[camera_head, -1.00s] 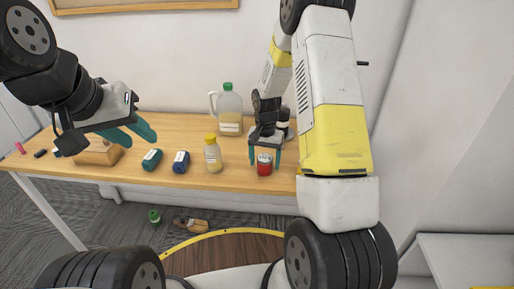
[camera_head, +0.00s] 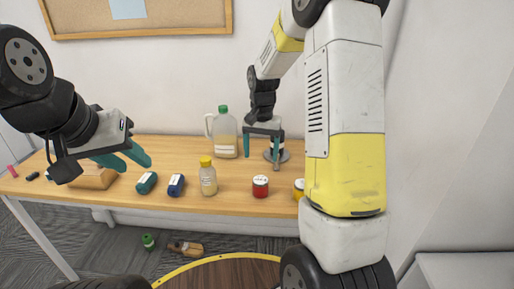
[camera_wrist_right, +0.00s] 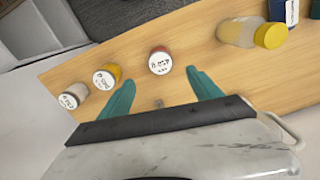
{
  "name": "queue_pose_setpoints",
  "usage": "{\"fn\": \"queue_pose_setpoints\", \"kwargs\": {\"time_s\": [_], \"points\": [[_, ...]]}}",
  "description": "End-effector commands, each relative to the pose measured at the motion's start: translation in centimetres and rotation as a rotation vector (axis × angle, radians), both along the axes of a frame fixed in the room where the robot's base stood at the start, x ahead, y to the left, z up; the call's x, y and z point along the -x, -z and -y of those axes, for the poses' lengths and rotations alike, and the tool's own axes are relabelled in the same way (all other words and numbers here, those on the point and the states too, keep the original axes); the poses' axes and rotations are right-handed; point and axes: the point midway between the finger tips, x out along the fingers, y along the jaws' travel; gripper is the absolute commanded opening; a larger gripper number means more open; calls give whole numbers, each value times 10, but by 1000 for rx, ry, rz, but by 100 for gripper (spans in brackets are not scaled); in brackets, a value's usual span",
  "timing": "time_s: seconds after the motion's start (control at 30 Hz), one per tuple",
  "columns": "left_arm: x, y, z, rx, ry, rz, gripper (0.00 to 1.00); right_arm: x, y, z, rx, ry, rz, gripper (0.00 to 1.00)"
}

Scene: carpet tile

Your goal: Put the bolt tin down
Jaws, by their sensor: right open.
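A red tin with a white lid (camera_head: 260,187) stands upright on the wooden table; its label is too small to read, but it appears to be the bolt tin. It also shows in the right wrist view (camera_wrist_right: 158,65), ahead of the fingertips. My right gripper (camera_head: 263,152) is open and empty, behind and above the red tin, apart from it. Its two teal fingers are spread in the wrist view (camera_wrist_right: 163,88). My left gripper (camera_head: 137,166) is open and empty above the left part of the table.
A yellow tin (camera_wrist_right: 105,78) and a white-lidded tin (camera_wrist_right: 72,97) stand beside the red one. A yellow-capped bottle (camera_head: 208,178), blue (camera_head: 176,185) and green (camera_head: 147,183) items stand to its left. A green-capped jug (camera_head: 223,135) is behind.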

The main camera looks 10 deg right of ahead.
Motion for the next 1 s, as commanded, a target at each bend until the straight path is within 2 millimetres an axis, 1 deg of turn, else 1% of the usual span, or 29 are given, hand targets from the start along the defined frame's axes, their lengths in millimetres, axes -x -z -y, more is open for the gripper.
{"fn": "queue_pose_setpoints", "kwargs": {"time_s": [0.03, 0.07, 0.1, 0.17, 0.2, 0.27, 0.3, 0.37, 0.4, 0.47, 0.5, 0.6, 0.73, 0.83, 1.0], "points": [[0, 0, 0, 0, 0, 0, 36, 7, -19, 0, -9, -15, 29, 74], [0, 0, 0, 0, 0, 0, 36, 12, -29, -1, -15, -27, 46, 74], [0, 0, 0, 0, 0, 0, 36, 21, -45, -1, -24, -47, 71, 74], [0, 0, 0, 0, 0, 0, 36, 37, -69, -2, -38, -81, 115, 74], [0, 0, 0, 0, 0, 0, 36, 50, -85, -3, -45, -105, 144, 74], [0, 0, 0, 0, 0, 0, 36, 69, -105, -5, -56, -143, 190, 74], [0, 0, 0, 0, 0, 0, 36, 82, -118, -6, -62, -169, 220, 74], [0, 0, 0, 0, 0, 0, 36, 103, -134, -8, -67, -209, 266, 74], [0, 0, 0, 0, 0, 0, 36, 117, -144, -9, -70, -234, 296, 74], [0, 0, 0, 0, 0, 0, 36, 139, -156, -11, -72, -272, 343, 74], [0, 0, 0, 0, 0, 0, 36, 153, -163, -12, -73, -298, 373, 74], [0, 0, 0, 0, 0, 0, 36, 185, -173, -15, -69, -357, 444, 74], [0, 0, 0, 0, 0, 0, 36, 216, -178, -19, -60, -416, 512, 74], [0, 0, 0, 0, 0, 0, 36, 229, -179, -21, -54, -443, 544, 74], [0, 0, 0, 0, 0, 0, 36, 236, -178, -21, -50, -459, 560, 74]]}}
